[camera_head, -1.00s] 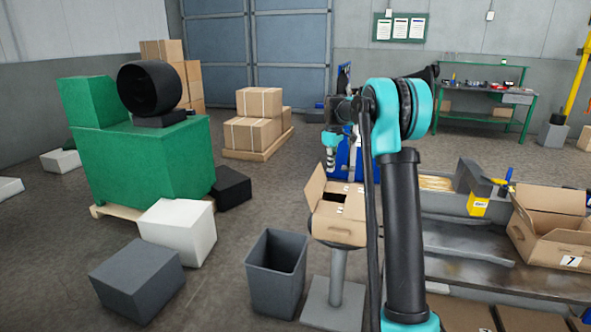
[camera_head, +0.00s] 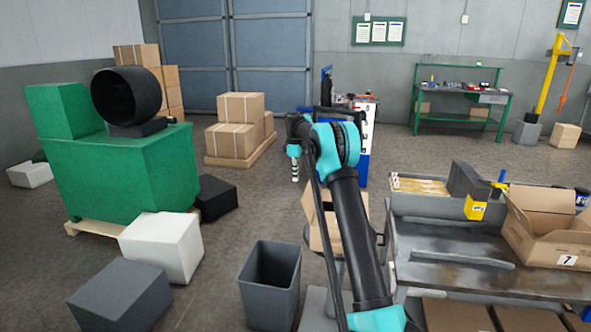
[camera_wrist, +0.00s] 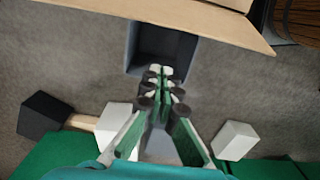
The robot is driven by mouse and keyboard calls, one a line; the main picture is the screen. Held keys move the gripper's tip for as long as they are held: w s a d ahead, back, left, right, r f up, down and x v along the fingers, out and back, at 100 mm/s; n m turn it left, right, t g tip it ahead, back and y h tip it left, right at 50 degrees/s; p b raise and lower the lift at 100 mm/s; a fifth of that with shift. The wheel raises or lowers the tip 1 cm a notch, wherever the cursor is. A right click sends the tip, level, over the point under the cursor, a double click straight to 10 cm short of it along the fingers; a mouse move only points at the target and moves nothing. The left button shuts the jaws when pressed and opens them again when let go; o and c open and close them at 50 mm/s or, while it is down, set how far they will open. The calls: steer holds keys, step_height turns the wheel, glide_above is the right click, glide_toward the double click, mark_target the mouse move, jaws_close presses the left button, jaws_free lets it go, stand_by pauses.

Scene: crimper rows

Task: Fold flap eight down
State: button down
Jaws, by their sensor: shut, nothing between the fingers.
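An open cardboard box (camera_head: 318,238) stands on a pedestal left of the bench, partly hidden behind my arm. One of its flaps (camera_head: 310,205) stands up on the left side; no number on it is readable. My gripper (camera_head: 293,178) hangs left of and above this box, pointing down. In the wrist view my gripper (camera_wrist: 162,76) is shut and empty. A cardboard flap (camera_wrist: 205,22) crosses the top of that view, beyond the fingertips and apart from them. Which flap is flap eight cannot be told.
A grey bin (camera_head: 270,280) stands on the floor below; it also shows in the wrist view (camera_wrist: 132,45). A box labelled 7 (camera_head: 550,235) sits on the bench (camera_head: 450,267) at right. A green machine (camera_head: 125,170), white block (camera_head: 162,247) and grey block (camera_head: 120,296) stand at left.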

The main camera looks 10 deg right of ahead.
mark_target(308, 185)
steer(key=shift+s+d+f, duration=0.2)
steer(key=shift+d+f, duration=0.25)
steer(key=shift+d, duration=0.15)
steer(key=shift+s+d+f, duration=0.25)
steer(key=shift+d+f, duration=0.25)
steer(key=shift+d, duration=0.15)
steer(key=shift+s+d+f, duration=0.2)
steer(key=shift+d+f, duration=0.25)
steer(key=shift+d, duration=0.15)
steer(key=shift+s+d+r+y, duration=0.15)
steer(key=shift+d+y, duration=0.1)
steer(key=shift+d, duration=0.2)
steer(key=shift+s+d+r+y, duration=0.15)
steer(key=shift+d+y, duration=0.15)
steer(key=shift+d, duration=0.2)
steer(key=shift+s+d+r+y, duration=0.15)
steer(key=shift+d+y, duration=0.1)
steer(key=shift+d, duration=0.2)
steer(key=shift+s+d+r, duration=0.1)
steer(key=shift+d, duration=0.2)
steer(key=shift+a, duration=0.1)
steer(key=shift+w+a+f, duration=0.25)
steer(key=shift+a+f, duration=0.1)
steer(key=shift+a, duration=0.25)
